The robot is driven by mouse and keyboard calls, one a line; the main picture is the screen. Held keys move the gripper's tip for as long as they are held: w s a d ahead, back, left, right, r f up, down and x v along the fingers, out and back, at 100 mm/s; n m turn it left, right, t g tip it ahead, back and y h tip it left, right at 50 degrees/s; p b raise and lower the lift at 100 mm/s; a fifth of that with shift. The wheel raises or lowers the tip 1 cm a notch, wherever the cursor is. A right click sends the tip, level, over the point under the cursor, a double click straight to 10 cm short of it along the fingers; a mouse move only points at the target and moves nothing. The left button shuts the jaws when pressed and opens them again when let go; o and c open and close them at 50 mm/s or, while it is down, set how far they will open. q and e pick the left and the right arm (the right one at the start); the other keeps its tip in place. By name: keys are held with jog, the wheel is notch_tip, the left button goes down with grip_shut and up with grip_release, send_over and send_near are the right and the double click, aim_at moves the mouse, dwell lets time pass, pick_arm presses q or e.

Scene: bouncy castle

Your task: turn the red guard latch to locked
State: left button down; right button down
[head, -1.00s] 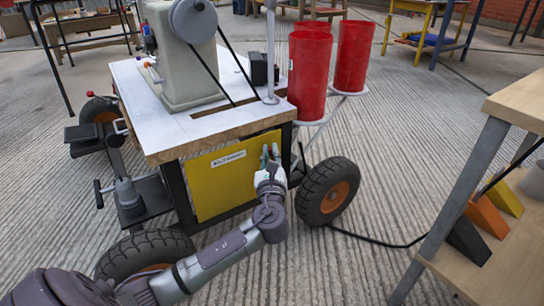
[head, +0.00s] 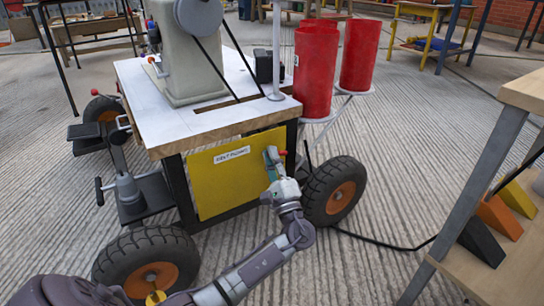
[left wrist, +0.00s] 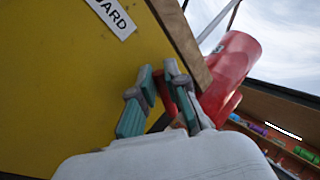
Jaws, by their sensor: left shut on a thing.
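The yellow guard panel (head: 225,182) with a white label hangs on the side of the wheeled cart. The red guard latch (head: 283,153) shows as a small red tip at the panel's right edge, beside my left gripper (head: 272,158). In the left wrist view, the red latch (left wrist: 168,98) lies between the teal-padded fingers of my left gripper (left wrist: 155,95), which is shut on it. The fingers hide much of the latch, so I cannot tell its exact angle. My right gripper is out of view.
The cart's white top (head: 150,118) carries a grey machine (head: 190,65). Red buckets (head: 315,75) stand on the cart's right side above a black wheel (head: 335,190). A wooden bench (head: 520,90) stands at the right. A black cable crosses the ribbed floor.

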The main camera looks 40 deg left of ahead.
pick_arm(q)
jog(key=shift+f+n+g+y, duration=0.2)
jog(key=shift+n+g+y, duration=0.5)
jog(key=shift+n+g, duration=0.7)
jog(key=shift+f+n+g+y, duration=0.2)
jog(key=shift+n+g+y, duration=0.55)
jog(key=shift+n, duration=1.25)
jog(key=shift+g, duration=0.25)
jog(key=c, duration=1.2)
grip_release()
jog(key=shift+w, duration=0.1)
notch_tip(320, 180, up, 10)
jog(key=shift+f, duration=0.1)
jog(key=shift+o, duration=0.2)
